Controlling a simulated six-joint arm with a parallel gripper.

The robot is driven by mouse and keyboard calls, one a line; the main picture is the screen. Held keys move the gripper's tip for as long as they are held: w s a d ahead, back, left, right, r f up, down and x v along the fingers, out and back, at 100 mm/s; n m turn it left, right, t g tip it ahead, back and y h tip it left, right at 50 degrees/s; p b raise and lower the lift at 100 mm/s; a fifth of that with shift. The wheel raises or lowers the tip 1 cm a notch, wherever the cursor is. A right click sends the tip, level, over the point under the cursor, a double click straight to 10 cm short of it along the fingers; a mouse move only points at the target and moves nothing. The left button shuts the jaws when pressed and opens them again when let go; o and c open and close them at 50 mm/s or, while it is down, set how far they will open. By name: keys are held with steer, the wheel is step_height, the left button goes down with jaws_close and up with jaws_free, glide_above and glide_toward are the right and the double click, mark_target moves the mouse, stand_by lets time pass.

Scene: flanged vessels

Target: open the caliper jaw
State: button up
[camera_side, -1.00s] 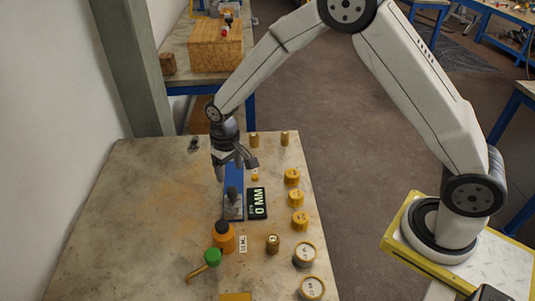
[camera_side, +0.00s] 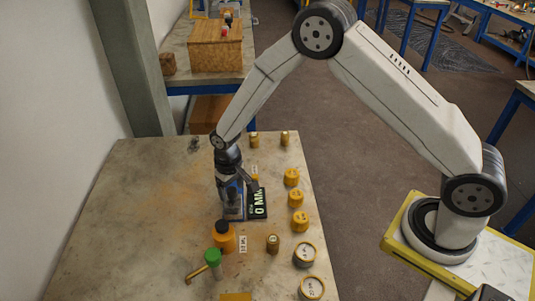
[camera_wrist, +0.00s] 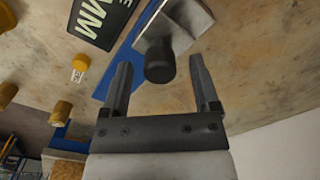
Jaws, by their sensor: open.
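The caliper is a blue bar with a grey metal jaw block (camera_wrist: 190,20) and a dark round knob (camera_wrist: 160,62), seen in the wrist view. In the side view the grey jaw part (camera_side: 233,212) shows at the near end of the bar, partly hidden by my gripper. The black readout (camera_side: 258,204) beside it shows 0 MM. My gripper (camera_side: 238,196) is low over the caliper. In the wrist view my gripper (camera_wrist: 162,78) is open, with the knob between and just beyond its fingertips. I cannot tell if a finger touches it.
Yellow cylinders (camera_side: 298,220) stand along the table's right side. An orange bottle (camera_side: 224,238) with a black top and a green-capped tube (camera_side: 213,260) stand nearer the camera. The left of the table (camera_side: 130,220) is clear.

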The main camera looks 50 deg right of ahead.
steer(key=shift+f, duration=0.15)
jaws_close()
stand_by(1.4)
